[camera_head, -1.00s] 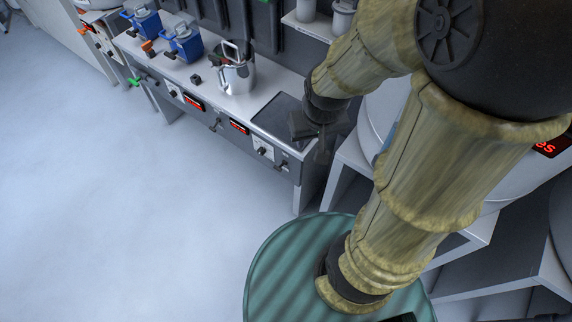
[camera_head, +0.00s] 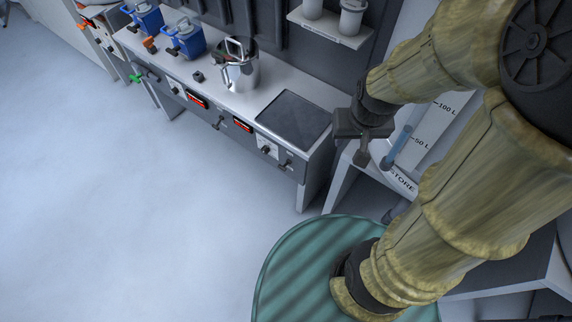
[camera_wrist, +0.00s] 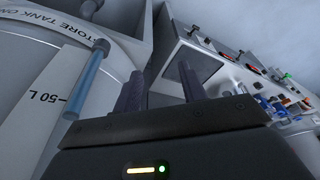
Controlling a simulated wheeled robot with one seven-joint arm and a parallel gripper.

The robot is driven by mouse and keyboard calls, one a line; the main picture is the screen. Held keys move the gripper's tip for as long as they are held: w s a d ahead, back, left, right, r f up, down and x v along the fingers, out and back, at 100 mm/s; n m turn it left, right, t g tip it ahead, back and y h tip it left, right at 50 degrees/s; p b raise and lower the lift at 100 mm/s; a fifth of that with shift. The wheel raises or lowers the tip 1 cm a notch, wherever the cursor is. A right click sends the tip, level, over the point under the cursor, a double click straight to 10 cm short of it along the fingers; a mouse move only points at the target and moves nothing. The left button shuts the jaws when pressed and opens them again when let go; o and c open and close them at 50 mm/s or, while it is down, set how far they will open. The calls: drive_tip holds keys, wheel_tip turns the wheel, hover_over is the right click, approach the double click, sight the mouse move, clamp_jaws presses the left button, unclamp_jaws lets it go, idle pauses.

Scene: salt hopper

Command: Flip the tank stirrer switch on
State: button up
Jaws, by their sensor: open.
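A white tank (camera_head: 425,140) with 50 L and 100 L marks stands at the right in the head view, partly hidden by my arm. It fills the left of the wrist view (camera_wrist: 45,65), with lettering reading in part "STORE TANK". My gripper (camera_head: 363,152) is open and empty, in front of the tank's left side near its blue sight tube (camera_head: 396,147). Its two fingers show apart in the wrist view (camera_wrist: 161,90). Small switches or knobs (camera_head: 285,165) line the bench front; their labels are too small to read, so I cannot tell which is the stirrer switch.
The bench (camera_head: 320,95) holds a dark flat plate (camera_head: 294,120), a metal jug (camera_head: 240,75) and blue devices (camera_head: 185,38). Red displays (camera_head: 198,101) sit on its front. A shelf (camera_head: 330,36) is above. A green ribbed round surface (camera_head: 290,260) is below; the left floor is clear.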

drive_tip(key=shift+o, duration=0.7)
drive_tip(key=shift+a+f, duration=0.1)
drive_tip(key=shift+f, duration=0.15)
drive_tip(key=n+t+h+b, duration=1.1)
drive_tip(key=n+t+b, duration=0.1)
drive_tip(key=n+b, duration=1.7)
approach(282, 168)
drive_tip(key=a+v, duration=0.1)
drive_tip(key=v, duration=0.5)
drive_tip(key=shift+w+d+f+m+p, duration=0.1)
drive_tip(key=shift+w+d+m+p, duration=0.2)
drive_tip(key=shift+w+d+p, duration=0.1)
drive_tip(key=b+x, duration=0.2)
drive_tip(key=x, duration=1.5)
drive_tip(key=shift+d+f+b, duration=0.2)
drive_tip(key=shift+d+b, duration=0.05)
drive_tip(key=shift+b, duration=0.05)
